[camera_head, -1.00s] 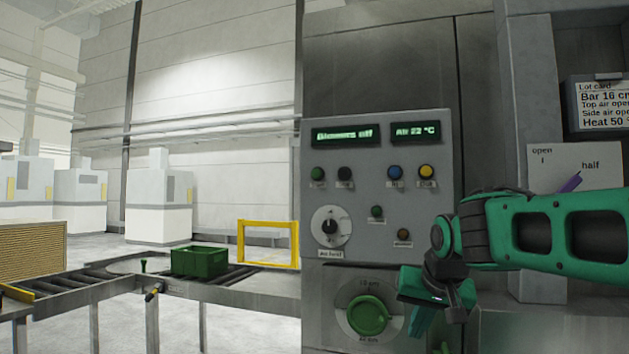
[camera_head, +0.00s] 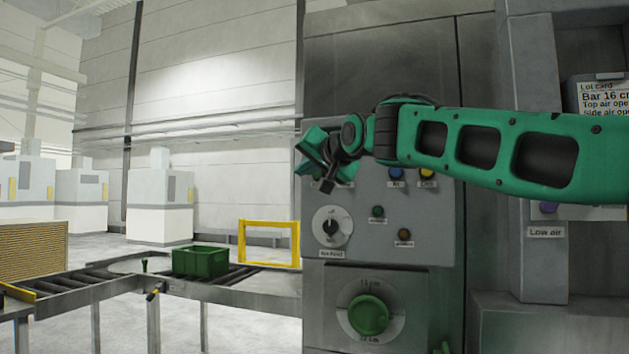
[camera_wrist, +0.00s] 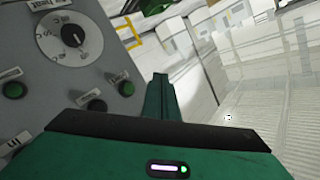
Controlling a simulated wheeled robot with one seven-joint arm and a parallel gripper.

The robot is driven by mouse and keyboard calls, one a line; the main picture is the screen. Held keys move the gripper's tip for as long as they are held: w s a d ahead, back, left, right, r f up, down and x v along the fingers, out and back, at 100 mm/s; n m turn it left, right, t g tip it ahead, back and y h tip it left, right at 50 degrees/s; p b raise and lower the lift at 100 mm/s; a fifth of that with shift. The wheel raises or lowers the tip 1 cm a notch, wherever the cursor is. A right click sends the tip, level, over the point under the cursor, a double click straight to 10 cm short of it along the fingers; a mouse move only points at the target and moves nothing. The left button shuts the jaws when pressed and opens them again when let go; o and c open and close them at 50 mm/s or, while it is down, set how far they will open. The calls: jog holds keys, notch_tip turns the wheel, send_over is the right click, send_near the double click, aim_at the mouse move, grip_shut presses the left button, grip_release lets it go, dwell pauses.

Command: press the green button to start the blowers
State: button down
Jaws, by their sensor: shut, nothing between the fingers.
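The grey control panel (camera_head: 395,255) fills the centre of the head view. My gripper (camera_head: 306,166) is in front of its upper left part and hides the upper-left green button and most of the displays there. In the wrist view that green button (camera_wrist: 127,88) shows near the panel's edge, with a black button (camera_wrist: 97,106) beside it. My shut, empty gripper (camera_wrist: 160,80) appears just to the right of the green button, apart from it in the picture. A second, smaller green button (camera_head: 377,211) sits lower on the panel. Button labels are too small to read.
A selector dial (camera_head: 330,227) and a dark brownish button (camera_head: 404,235) sit on the panel. A large green knob (camera_head: 368,315) is below. Blue (camera_head: 396,173) and yellow (camera_head: 427,173) buttons show beneath my arm. A conveyor with a green crate (camera_head: 200,262) lies left.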

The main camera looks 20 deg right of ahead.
aim_at(317, 174)
jog(key=shift+w+d, duration=0.1)
jog(key=w+d, duration=0.5)
jog(key=w, duration=0.2)
dwell(0.6)
jog(key=shift+w+d, duration=0.1)
jog(key=shift+d, duration=0.05)
dwell(1.9)
jog(key=shift+w+d, duration=0.1)
jog(key=shift+d, duration=0.05)
jog(key=shift+w+d, duration=0.35)
jog(key=shift+w, duration=0.1)
dwell(1.0)
jog(key=shift+s+a, duration=0.6)
jog(key=shift+s, duration=0.2)
